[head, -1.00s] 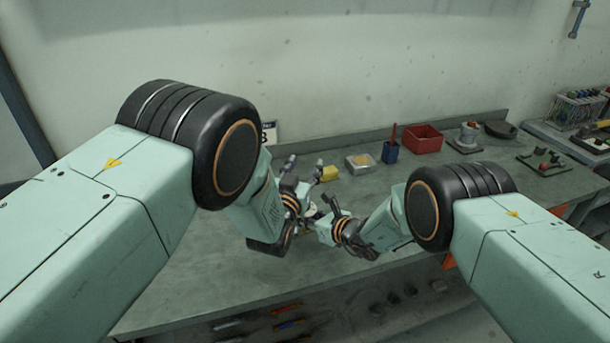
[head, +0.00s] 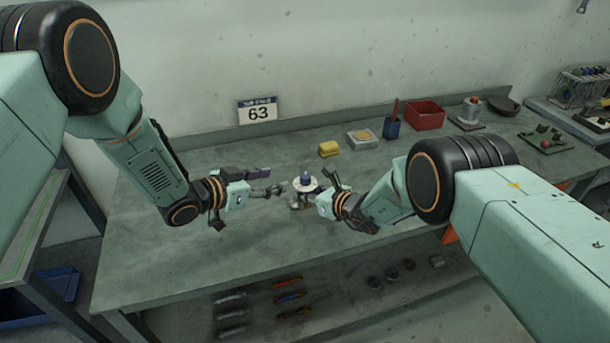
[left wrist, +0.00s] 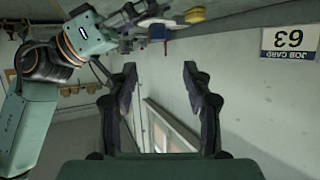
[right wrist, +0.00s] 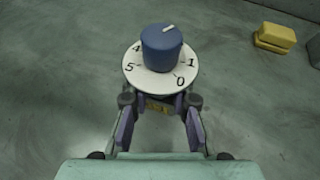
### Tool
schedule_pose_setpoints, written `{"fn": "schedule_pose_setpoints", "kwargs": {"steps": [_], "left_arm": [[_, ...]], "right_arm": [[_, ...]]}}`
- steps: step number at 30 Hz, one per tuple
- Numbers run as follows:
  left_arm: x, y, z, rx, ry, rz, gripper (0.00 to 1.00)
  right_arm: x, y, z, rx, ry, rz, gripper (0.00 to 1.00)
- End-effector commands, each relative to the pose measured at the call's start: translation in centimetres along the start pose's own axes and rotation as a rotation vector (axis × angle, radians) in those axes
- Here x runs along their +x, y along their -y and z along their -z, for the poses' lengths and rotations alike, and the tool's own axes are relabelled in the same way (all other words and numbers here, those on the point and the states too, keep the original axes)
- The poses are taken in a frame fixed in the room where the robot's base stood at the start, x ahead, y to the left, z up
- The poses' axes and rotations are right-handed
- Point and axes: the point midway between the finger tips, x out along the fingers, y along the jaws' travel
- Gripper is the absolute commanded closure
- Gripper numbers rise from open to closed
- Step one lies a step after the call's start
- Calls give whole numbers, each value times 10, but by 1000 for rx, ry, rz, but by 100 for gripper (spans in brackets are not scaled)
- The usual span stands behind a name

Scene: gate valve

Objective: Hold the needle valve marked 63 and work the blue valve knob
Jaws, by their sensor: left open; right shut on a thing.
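The needle valve has a blue knob (head: 306,176) on top of a white dial disc (head: 305,185) and stands upright on the bench. In the right wrist view the blue knob (right wrist: 161,46) has a pale pointer mark, and the white dial (right wrist: 133,78) shows numbers including 0, 1, 4 and 5. My right gripper (head: 327,190) is shut on the valve body below the dial; its fingers hide much of the body. My left gripper (head: 276,182) is open and empty, left of the valve and apart from it. It also shows open in the left wrist view (left wrist: 160,68).
A card marked 63 (head: 258,112) stands at the back of the bench (head: 150,250). Behind the valve are a yellow block (head: 328,149), a shallow tray (head: 361,139), a blue cup (head: 392,128) and a red bin (head: 425,115). The bench's left part is clear.

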Motion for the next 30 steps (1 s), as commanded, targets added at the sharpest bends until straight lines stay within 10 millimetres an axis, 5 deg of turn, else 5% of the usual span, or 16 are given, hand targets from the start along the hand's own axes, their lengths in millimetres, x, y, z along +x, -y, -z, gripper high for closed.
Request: {"fn": "schedule_pose_setpoints", "kwargs": {"steps": [5,30], "left_arm": [[7,-4,-4,-8,15,-16,50],[113,-5,-5,-8,13,-14,50]], "right_arm": [[0,-2,5,2,-10,-3,100],[0,-2,5,2,-10,-2,100]]}}
